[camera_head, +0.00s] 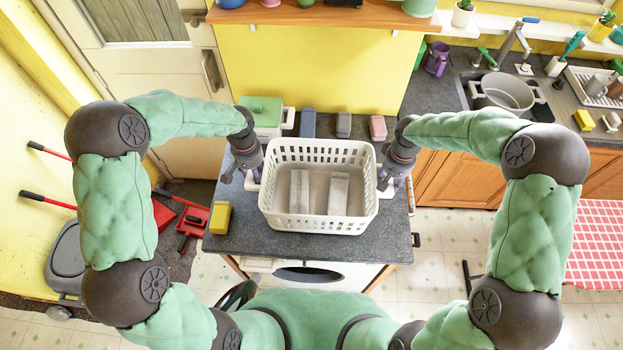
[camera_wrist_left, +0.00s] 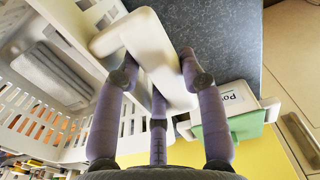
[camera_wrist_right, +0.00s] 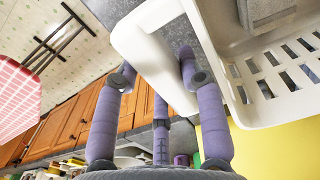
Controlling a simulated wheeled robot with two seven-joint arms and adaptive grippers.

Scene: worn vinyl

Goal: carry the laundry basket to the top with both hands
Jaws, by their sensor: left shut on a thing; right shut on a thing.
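The white laundry basket (camera_head: 318,223) is on or just above the dark worktop (camera_head: 240,238) in the head view; I cannot tell which.
A yellow block (camera_head: 220,218) stands left of the basket. Behind it are a green-lidded box (camera_head: 262,112) and several small blocks (camera_head: 378,128). A wooden shelf (camera_head: 325,15) is above the yellow wall. A sink with a pot (camera_head: 503,95) is at right. Red tools (camera_head: 195,215) lie left.

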